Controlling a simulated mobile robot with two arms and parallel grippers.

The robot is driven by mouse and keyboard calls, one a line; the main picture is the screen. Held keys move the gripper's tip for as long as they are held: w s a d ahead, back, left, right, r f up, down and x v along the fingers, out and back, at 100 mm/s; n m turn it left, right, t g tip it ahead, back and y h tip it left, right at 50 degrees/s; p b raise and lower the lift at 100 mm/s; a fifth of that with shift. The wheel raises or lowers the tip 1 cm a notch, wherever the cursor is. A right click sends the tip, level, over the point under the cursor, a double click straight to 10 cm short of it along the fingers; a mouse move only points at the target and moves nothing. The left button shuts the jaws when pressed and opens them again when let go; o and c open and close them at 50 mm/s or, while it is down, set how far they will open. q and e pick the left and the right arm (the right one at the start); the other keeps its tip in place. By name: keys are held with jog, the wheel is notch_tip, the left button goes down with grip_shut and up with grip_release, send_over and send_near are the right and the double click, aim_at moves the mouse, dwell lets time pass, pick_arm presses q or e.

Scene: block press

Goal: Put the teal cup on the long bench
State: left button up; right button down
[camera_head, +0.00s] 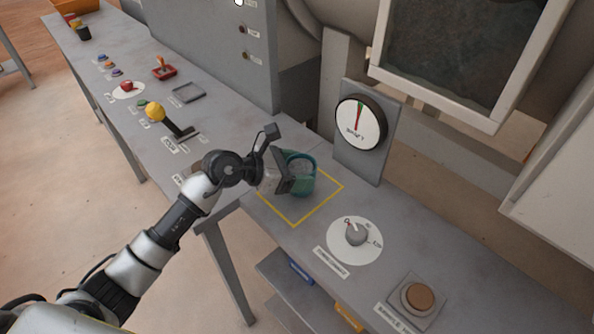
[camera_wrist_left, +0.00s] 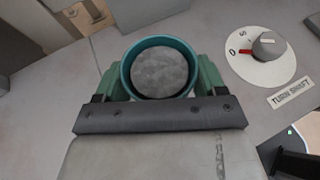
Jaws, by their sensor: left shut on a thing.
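The teal cup (camera_head: 309,179) is at the bench spot outlined by a yellow square (camera_head: 296,222), below the dial. It is upright and also shows in the left wrist view (camera_wrist_left: 161,42), with a round grey surface inside its rim. My left gripper (camera_head: 298,177) is shut on the cup, with one green finger on each side of it in the left wrist view (camera_wrist_left: 160,84). The long grey bench (camera_head: 270,228) runs beneath. I cannot tell whether the cup's base touches it. My right gripper is not in view.
A dial gauge (camera_head: 360,123) stands behind the cup. A turn knob (camera_head: 356,234) and a brown button (camera_head: 418,297) are to the right. A yellow-knobbed lever (camera_head: 156,112), a grey tray (camera_head: 188,92) and a red-based control (camera_head: 164,72) are farther left.

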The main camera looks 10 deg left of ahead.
pick_arm(q)
jog(key=shift+f, duration=0.45)
jog(key=shift+f, duration=0.1)
jog(key=o, duration=1)
